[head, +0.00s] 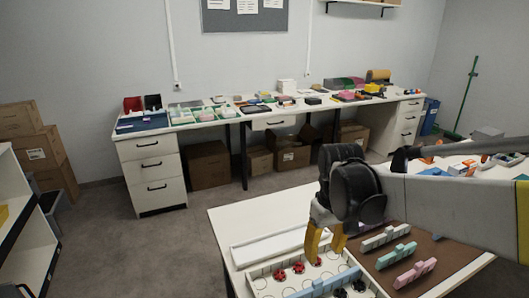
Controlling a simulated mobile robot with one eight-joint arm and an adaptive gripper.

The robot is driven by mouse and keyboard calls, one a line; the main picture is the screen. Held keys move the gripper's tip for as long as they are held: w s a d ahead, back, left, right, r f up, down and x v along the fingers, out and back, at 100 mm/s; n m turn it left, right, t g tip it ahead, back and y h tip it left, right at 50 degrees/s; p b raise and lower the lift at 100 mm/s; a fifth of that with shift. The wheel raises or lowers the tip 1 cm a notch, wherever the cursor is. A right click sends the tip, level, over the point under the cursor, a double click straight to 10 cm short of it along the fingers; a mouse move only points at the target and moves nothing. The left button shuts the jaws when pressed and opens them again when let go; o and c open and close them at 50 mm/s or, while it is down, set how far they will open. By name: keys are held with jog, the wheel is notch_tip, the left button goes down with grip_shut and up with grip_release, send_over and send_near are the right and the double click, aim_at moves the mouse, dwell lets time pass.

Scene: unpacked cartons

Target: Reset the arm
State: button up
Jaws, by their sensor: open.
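My gripper (325,243) hangs at the lower right over the near white table. Its yellow fingers point down and stand a little apart, open, with nothing seen between them. My arm comes in from the right edge. Below the fingers is a white tray (268,285) with round spots, holding several red and dark round pieces. A light blue toothed piece (325,284) lies across the tray. I cannot tell how high the fingertips are above the tray.
A brown mat (445,254) right of the tray holds white, green and pink toothed pieces. A long white box (270,247) lies behind the tray. A cluttered desk (228,118) runs along the back wall, with cartons (207,165) beneath. A shelf (30,250) stands left. The middle floor is clear.

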jog(key=s+r+m+t, duration=0.3)
jog(key=s+t, duration=0.3)
jog(key=s, duration=0.6)
jog(key=shift+r+t, duration=0.15)
jog(key=shift+t, duration=0.25)
